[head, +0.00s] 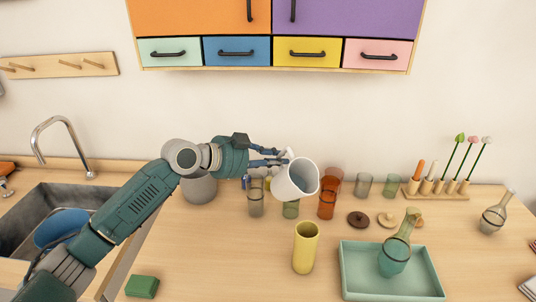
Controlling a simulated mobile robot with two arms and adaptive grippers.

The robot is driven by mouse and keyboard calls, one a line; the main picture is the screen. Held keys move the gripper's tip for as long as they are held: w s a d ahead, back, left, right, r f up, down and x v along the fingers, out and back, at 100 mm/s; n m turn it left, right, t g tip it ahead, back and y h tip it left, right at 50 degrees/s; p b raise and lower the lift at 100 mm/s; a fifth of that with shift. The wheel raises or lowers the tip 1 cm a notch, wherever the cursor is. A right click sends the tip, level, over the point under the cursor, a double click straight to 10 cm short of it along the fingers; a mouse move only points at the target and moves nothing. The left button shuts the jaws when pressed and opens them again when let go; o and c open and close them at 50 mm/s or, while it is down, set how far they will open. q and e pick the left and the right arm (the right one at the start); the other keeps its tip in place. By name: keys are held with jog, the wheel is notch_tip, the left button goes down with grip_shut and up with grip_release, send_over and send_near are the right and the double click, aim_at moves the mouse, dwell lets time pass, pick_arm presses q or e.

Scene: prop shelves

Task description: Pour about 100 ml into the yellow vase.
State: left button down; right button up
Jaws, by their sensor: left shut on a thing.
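The yellow vase (304,249) is a plain tall cylinder standing upright on the wooden counter, left of the green tray. My left gripper (276,171) is shut on a white cup (299,178), which it holds above the counter, up and slightly left of the vase. The cup is tilted, its mouth facing right and toward the camera. I cannot make out any liquid in the cup or in the vase. My right gripper is not in view.
Glass tumblers, an orange one (327,201) among them, stand behind the vase. A green tray (412,289) holds a glass flask (396,255). A green block (142,287) lies at the front left. A sink (32,215) is far left. Counter left of the vase is clear.

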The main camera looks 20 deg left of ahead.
pick_arm(q)
jog(key=shift+s+f+n+g+h+p, duration=0.35)
jog(key=shift+n+p, duration=0.2)
jog(key=shift+n, duration=0.25)
jog(key=shift+s+f, duration=0.15)
jog(key=shift+f, duration=0.05)
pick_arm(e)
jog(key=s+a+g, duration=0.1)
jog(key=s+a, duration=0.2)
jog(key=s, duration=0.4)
pick_arm(q)
jog(key=shift+d+f, duration=0.1)
jog(key=shift+f, duration=0.05)
jog(key=shift+w+a+f+n+g+h+b, duration=0.25)
jog(key=shift+w+f+n+g+h+b, duration=0.1)
jog(key=shift+f+n+b, duration=0.3)
jog(key=shift+w+a+f+n+g+h+b, duration=0.3)
jog(key=shift+f+n+b, duration=0.25)
jog(key=shift+f+b, duration=0.25)
jog(key=shift+w+a+f+n+g+h+b, duration=0.2)
jog(key=shift+f+n+h+b, duration=0.2)
jog(key=shift+f+n+b, duration=0.25)
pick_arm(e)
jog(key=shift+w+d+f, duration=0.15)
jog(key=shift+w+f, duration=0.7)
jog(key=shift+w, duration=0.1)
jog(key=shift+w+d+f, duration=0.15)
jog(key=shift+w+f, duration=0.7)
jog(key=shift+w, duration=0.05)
